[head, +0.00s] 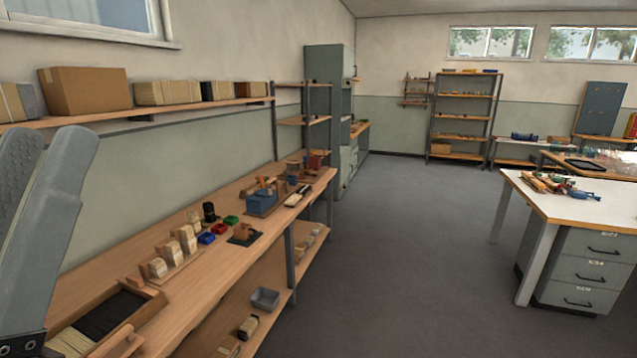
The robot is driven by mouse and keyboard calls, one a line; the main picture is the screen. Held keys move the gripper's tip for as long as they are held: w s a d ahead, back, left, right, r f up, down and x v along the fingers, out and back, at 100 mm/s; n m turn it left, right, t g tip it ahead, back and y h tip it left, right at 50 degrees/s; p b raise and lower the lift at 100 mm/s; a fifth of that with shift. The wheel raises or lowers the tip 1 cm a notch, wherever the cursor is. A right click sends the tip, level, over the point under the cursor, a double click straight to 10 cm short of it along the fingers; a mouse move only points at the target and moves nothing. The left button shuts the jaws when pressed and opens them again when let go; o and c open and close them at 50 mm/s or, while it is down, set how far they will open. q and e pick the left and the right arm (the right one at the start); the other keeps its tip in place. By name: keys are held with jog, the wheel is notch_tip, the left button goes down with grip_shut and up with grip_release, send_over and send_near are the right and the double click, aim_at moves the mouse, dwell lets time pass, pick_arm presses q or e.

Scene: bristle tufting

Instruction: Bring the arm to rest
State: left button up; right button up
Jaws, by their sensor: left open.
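My left gripper (46,142) shows large and close at the left edge of the head view. Its two grey fingers point up and stand apart at the tips, with nothing between them. The finger at the far left has a dotted surface. The gripper appears in front of the wall and the near left end of the long wooden workbench (185,295). Its wrist and the rest of the arm are out of the picture. My right gripper is not in view.
On the bench are a tray of dark and pale bristles (104,316), wooden blocks (173,250), small red and blue bins and a blue tool (262,202). A wall shelf (190,108) with boxes runs above. A white-topped table (575,205) stands right; the floor (400,250) between is clear.

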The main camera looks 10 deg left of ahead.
pick_arm(q)
notch_tip(320, 180, up, 37)
jog(key=w+g+p, duration=0.1)
jog(key=p, duration=3.7)
jog(key=shift+w+f, duration=0.15)
jog(key=shift+w, duration=0.25)
notch_tip(320, 180, down, 59)
jog(key=b, duration=5.9)
